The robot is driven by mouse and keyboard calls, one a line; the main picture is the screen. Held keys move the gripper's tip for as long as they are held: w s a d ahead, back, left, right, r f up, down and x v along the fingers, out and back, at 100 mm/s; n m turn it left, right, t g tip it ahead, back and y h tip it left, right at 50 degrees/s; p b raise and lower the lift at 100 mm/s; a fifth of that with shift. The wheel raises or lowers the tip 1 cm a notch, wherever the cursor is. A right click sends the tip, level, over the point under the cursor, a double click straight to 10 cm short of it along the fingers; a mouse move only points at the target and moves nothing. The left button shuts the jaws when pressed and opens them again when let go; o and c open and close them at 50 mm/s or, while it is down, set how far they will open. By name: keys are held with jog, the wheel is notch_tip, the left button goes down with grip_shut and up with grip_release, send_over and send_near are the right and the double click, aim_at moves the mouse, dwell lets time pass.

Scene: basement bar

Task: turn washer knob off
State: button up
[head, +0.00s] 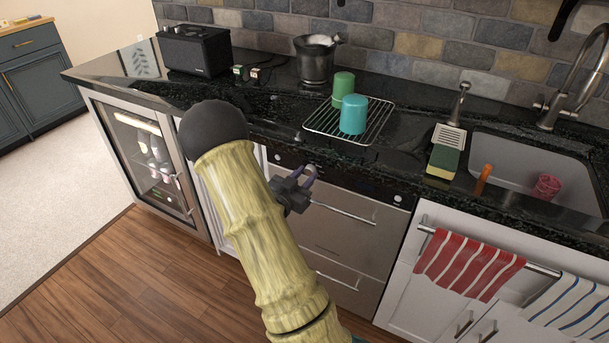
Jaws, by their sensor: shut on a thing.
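The washer (338,240) is the steel-fronted appliance under the counter in the middle of the head view, with a dark control strip (365,184) along its top edge. My gripper (309,173) is at the left part of this strip, with its fingers pointing up toward it. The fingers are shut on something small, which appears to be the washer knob. The knob itself is hidden or too small to make out, so its turned position cannot be told. My arm covers the washer's left side.
The black counter (405,165) overhangs just above the gripper. On it stand a wire rack (325,122) with a green cup (343,84) and a teal cup (353,115). A glass-door cooler (150,165) is left; a striped red towel (467,264) hangs right.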

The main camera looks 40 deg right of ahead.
jog(key=n+p, duration=0.3)
jog(key=n, duration=0.2)
jog(key=shift+r, duration=0.15)
jog(key=n+p, duration=0.2)
jog(key=n, duration=0.1)
jog(key=shift+n+t, duration=0.3)
jog(key=shift+n, duration=0.1)
jog(key=n+p, duration=0.2)
jog(key=n, duration=0.2)
jog(key=shift+n+t, duration=0.3)
jog(key=shift+n, duration=0.1)
jog(key=n, duration=0.2)
jog(key=n+p, duration=0.1)
jog(key=shift+f+n, duration=0.2)
jog(key=shift+n, duration=0.2)
jog(key=o, duration=1)
jog(key=shift+c, duration=0.2)
jog(key=shift+a, duration=0.1)
jog(key=b+v, duration=0.1)
jog(key=v, duration=1.6)
jog(key=shift+f, duration=0.3)
